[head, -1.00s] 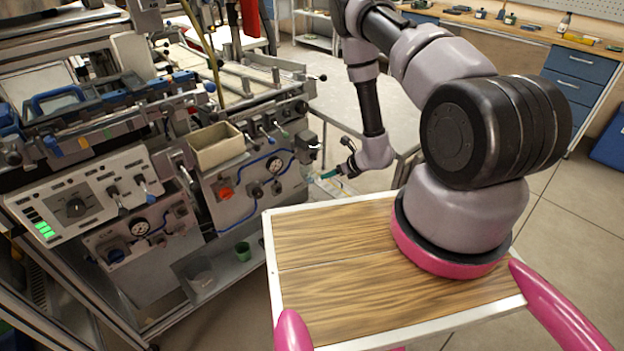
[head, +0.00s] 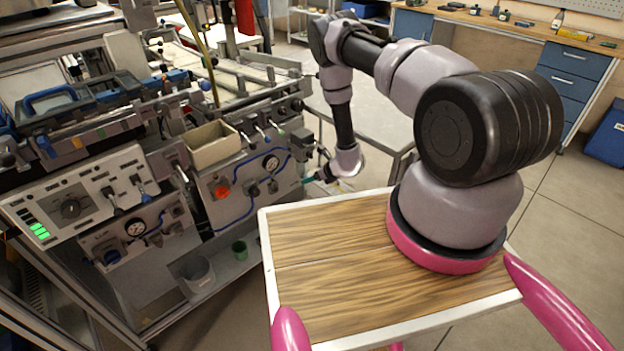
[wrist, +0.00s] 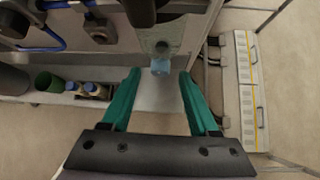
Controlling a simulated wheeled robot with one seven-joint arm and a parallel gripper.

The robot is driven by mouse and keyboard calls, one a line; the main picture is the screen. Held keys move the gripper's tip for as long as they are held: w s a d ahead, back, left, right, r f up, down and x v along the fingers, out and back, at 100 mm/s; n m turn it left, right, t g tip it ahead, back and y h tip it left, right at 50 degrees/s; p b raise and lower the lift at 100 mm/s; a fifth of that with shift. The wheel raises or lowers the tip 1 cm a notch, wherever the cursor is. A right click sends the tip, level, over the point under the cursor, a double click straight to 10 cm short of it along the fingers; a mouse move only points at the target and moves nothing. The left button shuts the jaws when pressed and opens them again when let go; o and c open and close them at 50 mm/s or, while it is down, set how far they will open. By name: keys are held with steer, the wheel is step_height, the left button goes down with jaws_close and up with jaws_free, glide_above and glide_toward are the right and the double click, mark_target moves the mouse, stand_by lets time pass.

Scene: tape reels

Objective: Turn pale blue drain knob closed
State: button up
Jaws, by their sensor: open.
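The pale blue drain knob (wrist: 160,66) shows in the wrist view, on the underside or end of a grey machine fitting (wrist: 163,30). My gripper (wrist: 159,75) has two teal fingers spread apart, one to each side of the knob in the picture. The knob lies near the line of the fingertips, and no contact shows. In the head view my gripper (head: 308,180) is at the right end of the machine (head: 240,195). The knob cannot be made out there.
A green cup (wrist: 48,82) and blue-capped bottles (wrist: 84,89) stand on a low shelf left of my gripper. The head view shows a grey bucket (head: 198,274) on that shelf. A pale table (head: 385,130) stands behind my arm. Open floor lies at right.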

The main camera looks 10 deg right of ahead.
jaws_close()
steer(key=shift+s+a+n+t+h, duration=0.15)
steer(key=shift+a+n+t+h, duration=0.1)
steer(key=shift+n+t+h, duration=0.6)
jaws_free()
